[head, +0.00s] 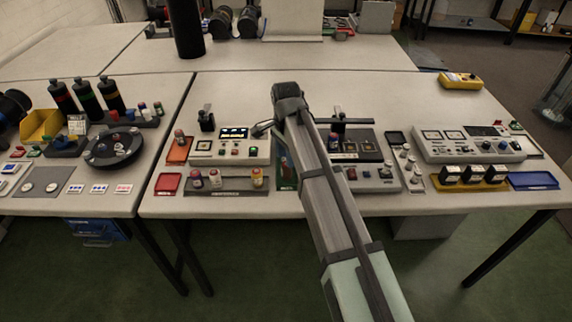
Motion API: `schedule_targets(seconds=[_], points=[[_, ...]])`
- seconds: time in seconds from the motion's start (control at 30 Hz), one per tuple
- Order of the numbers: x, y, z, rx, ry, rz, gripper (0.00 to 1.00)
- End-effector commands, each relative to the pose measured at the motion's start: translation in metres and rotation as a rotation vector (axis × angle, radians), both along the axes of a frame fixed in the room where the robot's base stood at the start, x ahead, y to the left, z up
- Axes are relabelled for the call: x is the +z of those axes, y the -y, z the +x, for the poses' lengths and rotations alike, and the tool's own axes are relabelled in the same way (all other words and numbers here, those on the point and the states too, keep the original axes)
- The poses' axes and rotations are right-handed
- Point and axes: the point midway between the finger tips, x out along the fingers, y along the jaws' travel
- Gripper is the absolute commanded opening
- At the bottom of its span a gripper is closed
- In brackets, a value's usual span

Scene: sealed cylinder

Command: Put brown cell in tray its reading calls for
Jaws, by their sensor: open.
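My gripper (263,129) is small and dark at the far end of my arm, beside the right end of the meter. It is open, and I see nothing held in it. The meter (202,147) is a pale box with a lit display (234,133), too small to read. In front of it a grey rack (236,184) holds a dark reddish cell (196,179), a second cell (215,178) and a yellowish cell (257,178). I cannot tell which is brown. Trays include an orange tray (177,154), a red tray (168,184) and a green tray (285,171), partly hidden by my arm.
A small cylinder (179,139) stands at the orange tray. Right of my arm are a grey device (377,178), a larger meter panel (468,146) and a blue tray (533,181). A black round tray (113,148) is on the left table.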

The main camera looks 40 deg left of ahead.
Motion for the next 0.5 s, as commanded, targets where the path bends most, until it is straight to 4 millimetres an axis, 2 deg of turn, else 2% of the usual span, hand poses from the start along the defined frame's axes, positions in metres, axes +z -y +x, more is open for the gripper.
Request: schedule_targets(seconds=[0.03,0.2,0.5], points=[[0.01,-0.001,0.0,0.0,0.001,0.002,0.46],[0.035,-0.001,0.0,0.0,0.001,0.002,0.46],[0.054,0.0,0.0,0.0,0.0,0.0,0.46]])
